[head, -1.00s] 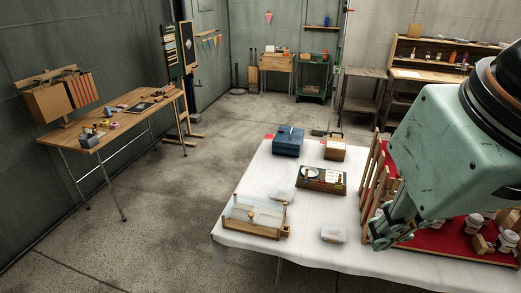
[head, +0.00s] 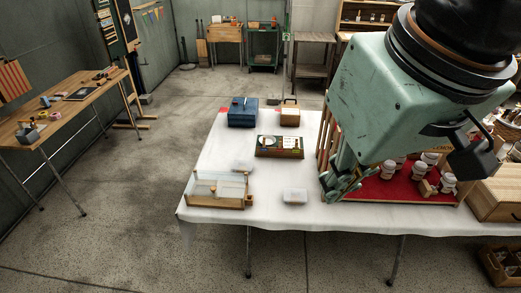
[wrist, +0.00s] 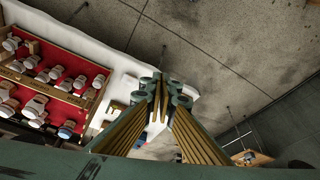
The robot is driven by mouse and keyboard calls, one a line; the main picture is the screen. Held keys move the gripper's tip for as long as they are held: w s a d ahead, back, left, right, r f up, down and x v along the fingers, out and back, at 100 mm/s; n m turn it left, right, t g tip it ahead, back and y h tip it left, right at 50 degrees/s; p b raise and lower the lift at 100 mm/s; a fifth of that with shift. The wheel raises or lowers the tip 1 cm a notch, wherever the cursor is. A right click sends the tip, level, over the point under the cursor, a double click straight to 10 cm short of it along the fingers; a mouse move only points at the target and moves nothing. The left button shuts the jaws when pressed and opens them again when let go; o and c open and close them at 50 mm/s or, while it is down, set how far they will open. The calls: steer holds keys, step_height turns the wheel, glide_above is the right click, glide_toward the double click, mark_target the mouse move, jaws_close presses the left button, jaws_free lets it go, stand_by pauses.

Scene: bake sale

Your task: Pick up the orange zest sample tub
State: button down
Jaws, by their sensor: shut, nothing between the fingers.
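Several small tubs with pale lids, among them one tub (head: 447,184), stand in a wooden rack with a red base (head: 398,192) at the right of the white-clothed table. They also show in the wrist view, for example one tub (wrist: 34,107) at the left. I cannot read their labels, so I cannot tell which is orange zest. My gripper (head: 338,190) is shut and empty, at the rack's left end in the head view. In the wrist view my gripper (wrist: 163,88) points past the rack, apart from the tubs. My arm hides part of the rack.
On the white cloth (head: 222,150) are a blue box (head: 243,113), a small wooden box (head: 290,116), a dark tray with cards (head: 279,147), a clear-sided case (head: 217,190) and a clear container (head: 295,196). A wooden case (head: 495,196) stands right of the rack.

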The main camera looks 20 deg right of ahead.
steer(key=c, duration=1.2)
jaws_free()
steer(key=shift+o, duration=0.2)
steer(key=shift+w, duration=0.1)
